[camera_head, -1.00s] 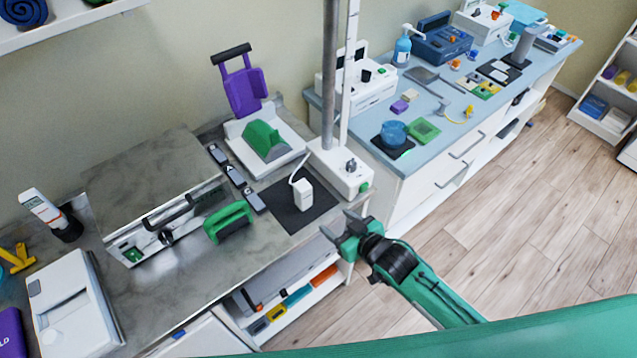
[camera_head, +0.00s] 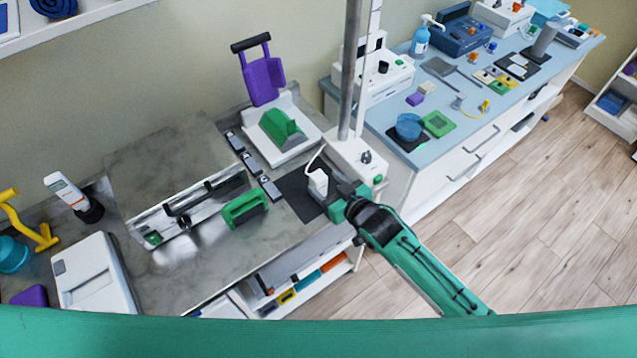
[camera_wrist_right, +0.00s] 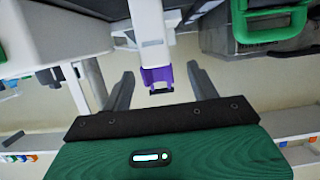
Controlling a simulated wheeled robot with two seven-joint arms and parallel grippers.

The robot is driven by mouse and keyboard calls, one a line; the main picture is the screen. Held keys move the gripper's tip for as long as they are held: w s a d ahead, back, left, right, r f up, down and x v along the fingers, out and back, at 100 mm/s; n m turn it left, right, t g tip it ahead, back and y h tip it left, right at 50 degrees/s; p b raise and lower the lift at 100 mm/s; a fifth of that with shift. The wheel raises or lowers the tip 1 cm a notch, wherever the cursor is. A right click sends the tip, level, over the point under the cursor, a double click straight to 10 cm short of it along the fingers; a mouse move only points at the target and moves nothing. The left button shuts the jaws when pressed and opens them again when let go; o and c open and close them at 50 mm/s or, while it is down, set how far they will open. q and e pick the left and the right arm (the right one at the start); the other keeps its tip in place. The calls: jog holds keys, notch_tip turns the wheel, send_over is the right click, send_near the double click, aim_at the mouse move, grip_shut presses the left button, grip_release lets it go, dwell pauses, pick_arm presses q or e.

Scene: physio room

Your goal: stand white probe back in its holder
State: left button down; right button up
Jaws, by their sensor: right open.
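The white probe (camera_head: 318,183), a small white block with a white cable, stands on a dark mat (camera_head: 296,190) on the grey counter. Its cable runs toward a white unit (camera_head: 350,152) at the foot of a metal pole. My right gripper (camera_head: 338,197) is open, low over the mat, close to the probe's right side. In the right wrist view, my gripper's two fingers (camera_wrist_right: 160,88) are apart, and a white upright piece, probably the probe (camera_wrist_right: 150,28), shows between and beyond them. I cannot tell which thing is the probe's holder. My left gripper is out of view.
A green-handled block (camera_head: 245,209) and small dark blocks (camera_head: 252,163) lie left of the mat. Behind is a white tray (camera_head: 300,145) with a green wedge. A white handheld device (camera_head: 66,190) stands in a black cup at far left. Floor is free at right.

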aim_at(319, 176)
jog(key=shift+w+a, duration=0.1)
jog(key=shift+w, duration=0.2)
jog(key=p+x, duration=0.2)
jog(key=x, duration=0.1)
jog(key=shift+w+a+f, duration=0.3)
jog(key=shift+w+f, duration=0.1)
jog(key=shift+w, duration=0.25)
jog(key=c, duration=1.2)
jog(key=shift+c, duration=0.3)
jog(key=shift+r, duration=0.15)
